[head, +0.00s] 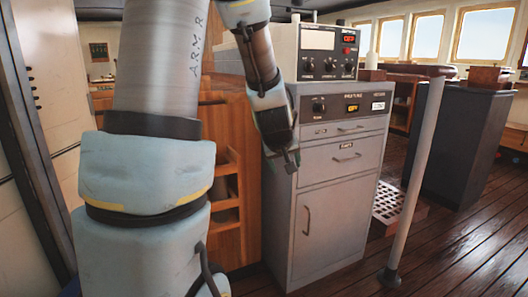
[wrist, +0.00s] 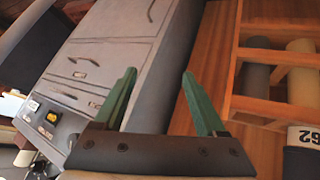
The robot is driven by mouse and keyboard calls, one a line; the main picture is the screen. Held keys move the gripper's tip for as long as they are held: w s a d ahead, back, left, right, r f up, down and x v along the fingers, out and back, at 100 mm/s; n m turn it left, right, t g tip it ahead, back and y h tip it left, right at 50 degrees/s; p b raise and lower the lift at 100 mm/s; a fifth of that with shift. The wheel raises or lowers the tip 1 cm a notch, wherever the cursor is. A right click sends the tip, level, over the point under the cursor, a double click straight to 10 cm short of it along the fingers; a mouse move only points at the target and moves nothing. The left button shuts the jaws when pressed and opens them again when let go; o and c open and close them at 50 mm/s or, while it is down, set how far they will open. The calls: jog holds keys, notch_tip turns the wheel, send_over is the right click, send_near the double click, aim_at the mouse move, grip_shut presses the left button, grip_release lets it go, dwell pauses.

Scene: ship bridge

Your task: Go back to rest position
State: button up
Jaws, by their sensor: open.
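My gripper (head: 291,162) hangs pointing down at the end of my arm in the head view, in front of the left edge of a grey cabinet. In the wrist view my gripper (wrist: 160,95) has its two green fingers spread apart, with nothing between them. The fingers point toward the side of the grey cabinet and the wooden panelling. I cannot tell from these views how close the fingertips are to the cabinet.
The grey cabinet (head: 325,225) has drawers, a door and control panels. A wooden shelf unit (head: 232,200) stands left of it, holding rolls (wrist: 299,85). A pale pole (head: 413,180) rises to the right. Plank floor (head: 450,250) is open at right.

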jog(key=s+a+f+m+g+y, duration=0.1)
jog(key=s+a+f+g, duration=0.2)
jog(key=s+a, duration=0.45)
jog(key=s+a+f+m+g+y, duration=0.1)
jog(key=s+a+f+m+g, duration=0.3)
jog(key=s, duration=0.6)
notch_tip(320, 180, up, 23)
jog(key=a+n+p, duration=0.1)
jog(key=n+p, duration=0.1)
jog(key=p, duration=1.9)
jog(key=shift+a+t, duration=0.15)
jog(key=shift+t, duration=0.25)
